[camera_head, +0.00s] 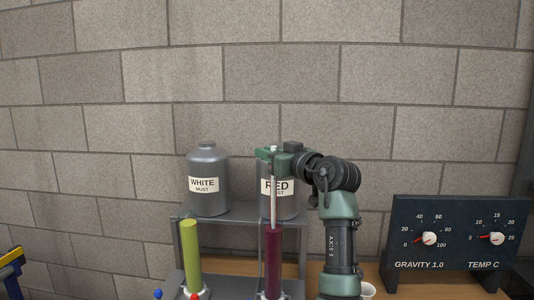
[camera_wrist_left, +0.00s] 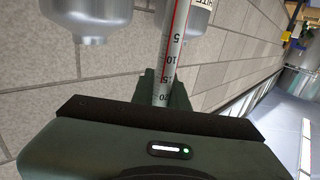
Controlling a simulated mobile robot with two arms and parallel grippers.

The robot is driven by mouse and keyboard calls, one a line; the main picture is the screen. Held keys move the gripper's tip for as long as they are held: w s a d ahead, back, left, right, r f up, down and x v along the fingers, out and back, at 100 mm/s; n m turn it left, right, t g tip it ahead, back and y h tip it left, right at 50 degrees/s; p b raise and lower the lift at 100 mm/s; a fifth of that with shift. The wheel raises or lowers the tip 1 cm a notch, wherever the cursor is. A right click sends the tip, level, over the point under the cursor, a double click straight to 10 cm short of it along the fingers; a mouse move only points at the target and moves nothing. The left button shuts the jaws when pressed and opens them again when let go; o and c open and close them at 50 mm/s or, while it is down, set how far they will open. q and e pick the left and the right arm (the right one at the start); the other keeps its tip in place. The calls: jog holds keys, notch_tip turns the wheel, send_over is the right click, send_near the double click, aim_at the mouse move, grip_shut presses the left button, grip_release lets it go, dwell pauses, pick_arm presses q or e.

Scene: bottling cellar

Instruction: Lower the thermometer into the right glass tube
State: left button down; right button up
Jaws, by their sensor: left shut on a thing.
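My left gripper (camera_head: 272,154) is shut on the upper part of a thin, pale thermometer (camera_head: 274,205), which hangs upright. The right glass tube (camera_head: 273,262) holds dark red liquid and stands below the gripper. The thermometer's lower end meets the tube's mouth; I cannot tell whether it is inside. In the left wrist view the thermometer (camera_wrist_left: 173,55) shows a red line and a number scale between the fingers (camera_wrist_left: 164,88). The left glass tube (camera_head: 191,257), yellow-green, stands apart to the left. My right gripper is not in view.
A grey "WHITE MUST" jug (camera_head: 207,170) and a "RED" jug (camera_head: 268,208) stand on a shelf behind the tubes. A dark dial panel (camera_head: 455,240) stands at the right.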

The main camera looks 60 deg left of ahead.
pick_arm(q)
notch_tip(320, 180, down, 11)
jog(key=b, duration=0.8)
jog(key=shift+a+r, duration=0.2)
jog(key=shift+a, duration=0.15)
dwell(1.0)
jog(key=shift+s, duration=0.1)
